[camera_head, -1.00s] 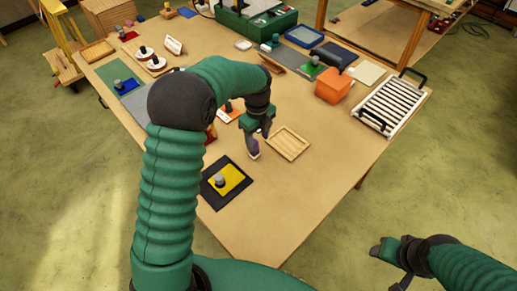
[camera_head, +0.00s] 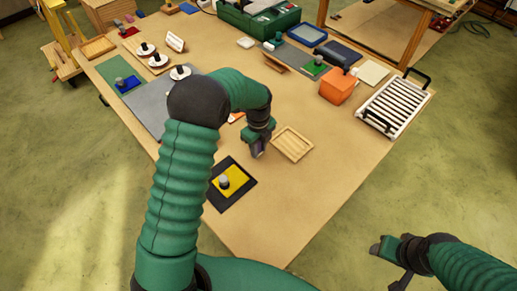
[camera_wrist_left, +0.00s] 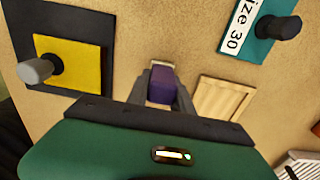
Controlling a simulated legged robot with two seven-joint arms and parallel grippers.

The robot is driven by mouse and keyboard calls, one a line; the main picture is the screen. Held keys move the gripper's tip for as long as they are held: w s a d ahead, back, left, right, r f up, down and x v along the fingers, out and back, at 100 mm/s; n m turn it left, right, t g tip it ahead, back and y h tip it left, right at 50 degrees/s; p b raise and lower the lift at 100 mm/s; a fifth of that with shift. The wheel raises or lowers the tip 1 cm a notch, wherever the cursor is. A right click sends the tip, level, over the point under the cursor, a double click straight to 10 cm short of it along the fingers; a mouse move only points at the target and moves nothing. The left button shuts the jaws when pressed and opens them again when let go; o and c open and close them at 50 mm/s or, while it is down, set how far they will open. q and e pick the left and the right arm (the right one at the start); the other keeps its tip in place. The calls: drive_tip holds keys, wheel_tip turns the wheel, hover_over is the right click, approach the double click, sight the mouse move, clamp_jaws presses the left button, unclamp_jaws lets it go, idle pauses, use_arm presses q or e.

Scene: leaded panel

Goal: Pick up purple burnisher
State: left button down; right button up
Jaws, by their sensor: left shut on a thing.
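The purple burnisher (camera_wrist_left: 161,84) is between the fingers of my left gripper (camera_wrist_left: 162,88) in the left wrist view. The gripper is shut on it. In the head view my left gripper (camera_head: 257,152) is low over the table, between the yellow piece and the wooden tray, and the burnisher is mostly hidden there. I cannot tell whether the burnisher touches the table. My right gripper (camera_head: 384,250) is off the table's right side at the lower right, and its fingers are too unclear to read.
A yellow square with a grey knob (camera_head: 238,180) lies on a black mat (camera_head: 217,203). A shallow wooden tray (camera_head: 293,144) is just right of the gripper. An orange bin (camera_head: 339,86) and a white slatted rack (camera_head: 392,107) stand at the right. The front of the table is clear.

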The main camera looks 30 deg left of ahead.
sight(259, 152)
use_arm(q)
drive_tip(key=shift+s+a+f, duration=0.1)
drive_tip(key=shift+s+f, duration=0.05)
drive_tip(key=shift+s, duration=0.1)
drive_tip(key=shift+w+d+r, duration=0.15)
drive_tip(key=shift+d+r, duration=0.1)
drive_tip(key=shift+r, duration=0.1)
wheel_tip(259, 152, up, 10)
drive_tip(key=shift+a+f+b, duration=0.1)
drive_tip(key=shift+f+b, duration=0.15)
drive_tip(key=shift+b, duration=0.15)
drive_tip(key=c, duration=1.7)
unclamp_jaws()
drive_tip(key=shift+w, duration=0.1)
clamp_jaws()
